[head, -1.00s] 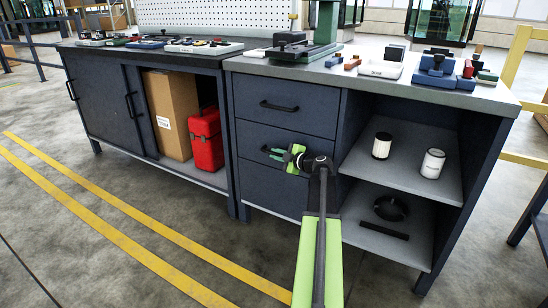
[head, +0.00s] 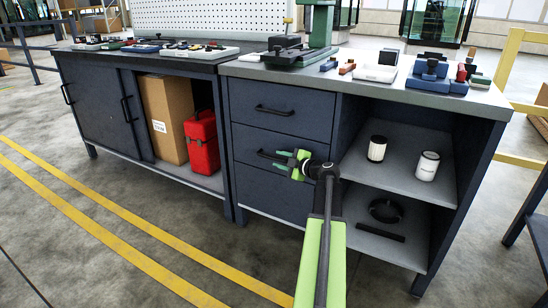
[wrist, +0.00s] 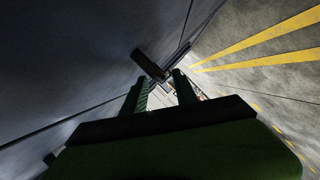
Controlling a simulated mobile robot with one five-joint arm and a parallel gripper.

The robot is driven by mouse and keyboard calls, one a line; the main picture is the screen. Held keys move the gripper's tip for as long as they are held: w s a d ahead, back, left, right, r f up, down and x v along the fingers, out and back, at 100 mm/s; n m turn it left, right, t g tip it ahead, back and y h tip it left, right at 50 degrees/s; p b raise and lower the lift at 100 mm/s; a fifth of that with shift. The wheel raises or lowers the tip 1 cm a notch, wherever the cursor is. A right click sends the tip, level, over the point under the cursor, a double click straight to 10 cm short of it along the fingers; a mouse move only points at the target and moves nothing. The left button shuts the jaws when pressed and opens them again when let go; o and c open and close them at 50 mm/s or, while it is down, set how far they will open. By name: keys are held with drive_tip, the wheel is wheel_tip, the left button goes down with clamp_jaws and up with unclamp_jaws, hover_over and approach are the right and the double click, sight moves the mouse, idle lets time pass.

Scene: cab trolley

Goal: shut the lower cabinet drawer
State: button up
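The dark blue cabinet has stacked drawer fronts on its left side. The upper drawer (head: 295,95) has a black bar handle (head: 274,110) and looks shut. The front below it (head: 250,143) has a similar handle (head: 268,155), partly behind my gripper. This front looks nearly flush; I cannot tell whether a small gap remains. A plain lower panel (head: 270,192) lies beneath, partly hidden by my arm. My gripper (head: 281,158) is at the right part of the lower handle. In the wrist view, my gripper (wrist: 160,84) has its fingers apart, with a dark handle (wrist: 150,65) just beyond the tips.
Open shelves on the right hold two filter cylinders (head: 377,148) (head: 428,165) and a black ring (head: 386,210). A red can (head: 202,142) and a cardboard box (head: 165,118) stand in the left cabinet. Tools lie on the worktop (head: 340,72). The floor in front is clear.

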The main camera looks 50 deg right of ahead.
drive_tip(key=p+v, duration=0.2)
drive_tip(key=v, duration=1.1)
drive_tip(key=shift+r, duration=0.1)
